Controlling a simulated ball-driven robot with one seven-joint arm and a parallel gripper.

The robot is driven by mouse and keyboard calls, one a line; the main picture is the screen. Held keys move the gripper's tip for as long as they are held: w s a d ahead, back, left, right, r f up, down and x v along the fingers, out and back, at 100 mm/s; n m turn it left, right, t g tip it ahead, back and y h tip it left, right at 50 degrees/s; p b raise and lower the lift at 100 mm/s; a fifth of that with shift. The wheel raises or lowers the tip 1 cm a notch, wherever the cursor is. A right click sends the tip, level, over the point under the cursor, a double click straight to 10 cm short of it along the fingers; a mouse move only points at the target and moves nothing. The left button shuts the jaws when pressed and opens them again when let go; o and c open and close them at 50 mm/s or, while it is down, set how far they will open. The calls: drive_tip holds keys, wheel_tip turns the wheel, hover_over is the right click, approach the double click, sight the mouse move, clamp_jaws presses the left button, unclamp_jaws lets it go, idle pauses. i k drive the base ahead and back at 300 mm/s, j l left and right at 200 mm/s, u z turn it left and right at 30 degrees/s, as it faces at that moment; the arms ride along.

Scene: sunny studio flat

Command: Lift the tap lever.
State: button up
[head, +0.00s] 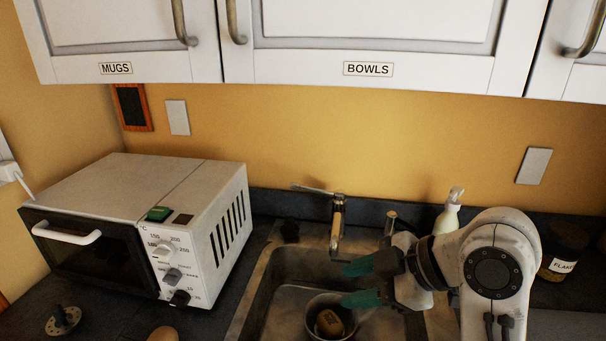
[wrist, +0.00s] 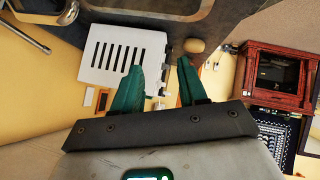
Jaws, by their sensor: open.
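The metal tap (head: 338,222) stands upright at the back of the sink (head: 262,282) in the head view. Its thin tap lever (head: 313,189) sticks out from the top towards the left and looks nearly level. My gripper (head: 346,283) has teal fingers, open and empty, pointing left. It is over the sink, in front of and lower than the tap lever, and apart from it. In the wrist view my gripper (wrist: 158,67) shows nothing between its spread fingers. A metal rod (wrist: 26,34) lies at the upper left there; I cannot tell whether it is the tap lever.
A white toaster oven (head: 140,220) stands left of the sink. A pot (head: 313,314) holding a brownish item sits in the sink, below my fingers. A white bottle (head: 449,214) and a labelled jar (head: 563,250) stand right. Wall cupboards (head: 370,40) hang above.

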sight(339, 194)
drive_tip(key=i, duration=1.15)
